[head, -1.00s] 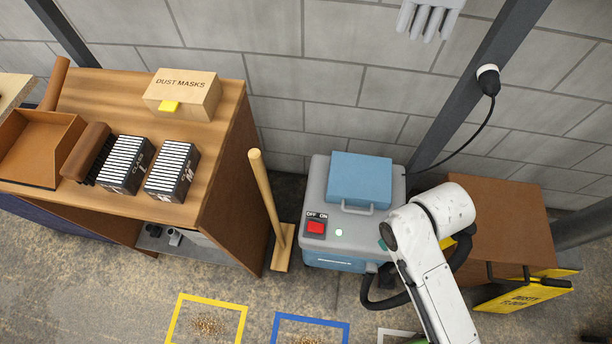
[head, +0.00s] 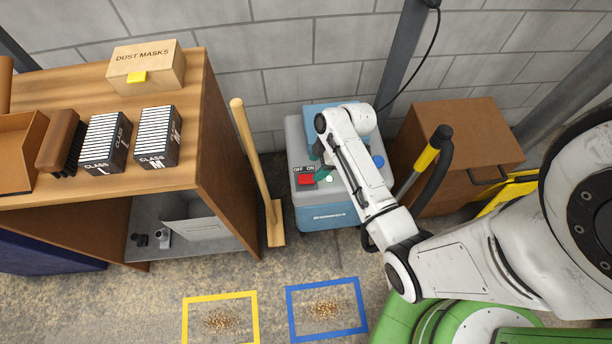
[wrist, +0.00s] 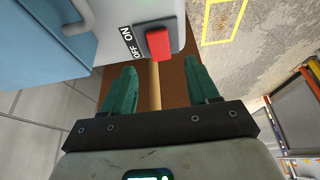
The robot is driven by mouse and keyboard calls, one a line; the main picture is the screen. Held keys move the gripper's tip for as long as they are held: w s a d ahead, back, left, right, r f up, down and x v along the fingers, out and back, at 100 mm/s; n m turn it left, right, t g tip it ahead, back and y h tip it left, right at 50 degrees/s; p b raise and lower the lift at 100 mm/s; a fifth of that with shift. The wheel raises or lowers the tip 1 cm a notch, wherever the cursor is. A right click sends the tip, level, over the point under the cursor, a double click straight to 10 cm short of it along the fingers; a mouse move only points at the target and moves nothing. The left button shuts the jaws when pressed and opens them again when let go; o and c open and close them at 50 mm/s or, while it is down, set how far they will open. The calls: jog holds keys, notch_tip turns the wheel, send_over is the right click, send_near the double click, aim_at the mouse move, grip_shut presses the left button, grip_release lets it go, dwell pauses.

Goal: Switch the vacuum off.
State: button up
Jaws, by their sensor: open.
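The vacuum (head: 328,217) is a grey and blue box standing on the floor against the wall. Its red switch (head: 306,179) sits at the front left of its top, beside an OFF/ON label. A small pale light (head: 329,179) shows right of the switch. The switch also shows at the top of the wrist view (wrist: 158,43). My gripper (head: 318,163) is over the vacuum's top, close to the switch, with green fingers. In the wrist view my gripper (wrist: 160,78) is open and empty, and the switch lies just beyond its fingertips. I cannot tell which way the switch is tipped.
A broom (head: 255,165) leans left of the vacuum, near the wooden bench (head: 226,150). A brown cabinet (head: 468,135) stands to the right. Yellow (head: 221,295) and blue (head: 322,282) floor frames with debris lie in front.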

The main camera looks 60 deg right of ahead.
aim_at(305, 179)
jog(key=x, duration=0.7)
jog(key=shift+d+b, duration=0.1)
jog(key=shift+b, duration=0.3)
jog(key=c, duration=1)
jog(key=shift+w+a+r+g+h+p, duration=0.15)
jog(key=shift+g+h+p, duration=0.15)
jog(key=shift+g+p, duration=0.15)
jog(key=shift+w+a+r+g+h+p, duration=0.1)
jog(key=shift+a+g+h+p, duration=0.05)
jog(key=shift+g+h+p, duration=0.25)
jog(key=shift+c, duration=0.2)
jog(key=shift+w+a+f+g+h, duration=0.1)
jog(key=shift+w+f+g+h, duration=0.1)
jog(key=shift+g+h, duration=0.65)
jog(key=o, duration=1)
jog(key=shift+o, duration=0.2)
jog(key=shift+r, duration=0.15)
